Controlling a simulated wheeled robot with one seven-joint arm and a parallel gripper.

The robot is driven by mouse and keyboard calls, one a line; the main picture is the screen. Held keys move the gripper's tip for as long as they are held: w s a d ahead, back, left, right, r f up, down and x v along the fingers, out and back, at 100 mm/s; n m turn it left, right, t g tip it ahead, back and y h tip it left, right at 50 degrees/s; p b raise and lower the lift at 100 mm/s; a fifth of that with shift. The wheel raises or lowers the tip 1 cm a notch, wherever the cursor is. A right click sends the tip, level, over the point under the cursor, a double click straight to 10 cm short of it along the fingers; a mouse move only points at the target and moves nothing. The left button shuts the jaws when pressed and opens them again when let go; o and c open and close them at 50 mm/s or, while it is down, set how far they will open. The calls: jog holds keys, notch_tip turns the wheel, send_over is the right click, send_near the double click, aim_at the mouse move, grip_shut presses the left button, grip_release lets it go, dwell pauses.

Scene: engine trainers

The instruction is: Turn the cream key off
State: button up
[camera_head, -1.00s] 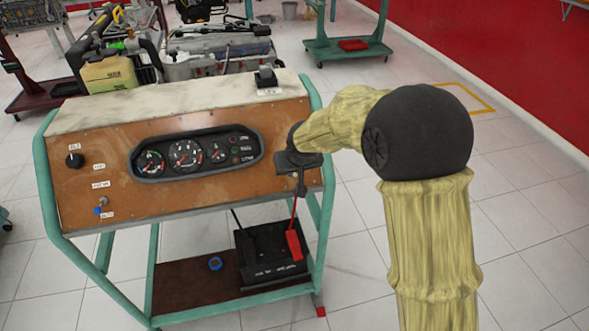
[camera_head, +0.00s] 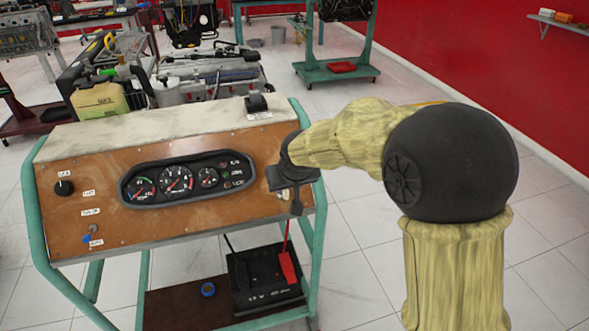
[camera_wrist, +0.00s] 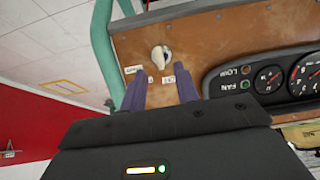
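The cream key (camera_wrist: 160,55) sits in a round switch on the brown instrument panel (camera_wrist: 200,35), upper middle of the wrist view. It stands out from the panel, and small white labels lie beside and below it. My gripper (camera_wrist: 160,80) is open, with its two dark fingers pointing at the panel, one to each side just below the key. Nothing shows between the fingers, and I see no contact with the key.
The gauge cluster (camera_head: 188,178) is left of my gripper. A black knob (camera_head: 64,187) and a blue-tipped toggle switch (camera_head: 88,236) are at the panel's left. A black battery (camera_head: 262,278) with a red clamp stands on the lower shelf. Open floor lies right of the stand.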

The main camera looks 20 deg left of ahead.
jog(key=v, duration=1.1)
jog(key=shift+d+r, duration=0.1)
jog(key=shift+r, duration=0.05)
jog(key=s+d+f+m+h, duration=0.1)
jog(key=d+f, duration=0.2)
jog(key=d, duration=0.3)
jog(key=s+d+f+m+g, duration=0.1)
jog(key=d+f, duration=0.1)
jog(key=d, duration=0.4)
jog(key=s+d+f+m+h, duration=0.1)
jog(key=d+f, duration=0.2)
jog(key=d, duration=0.2)
jog(key=s+d+f+m+g+h, duration=0.1)
jog(key=s+d+f+m, duration=0.1)
jog(key=s+d+f, duration=0.3)
jog(key=s+d+f+m, duration=0.1)
jog(key=s+d, duration=0.2)
jog(key=d, duration=0.4)
jog(key=w+p+v, duration=0.2)
jog(key=p+v, duration=1.1)
jog(key=shift+w+d+r+g+p, duration=0.2)
jog(key=shift+r+g+p, duration=0.1)
jog(key=shift+p, duration=0.1)
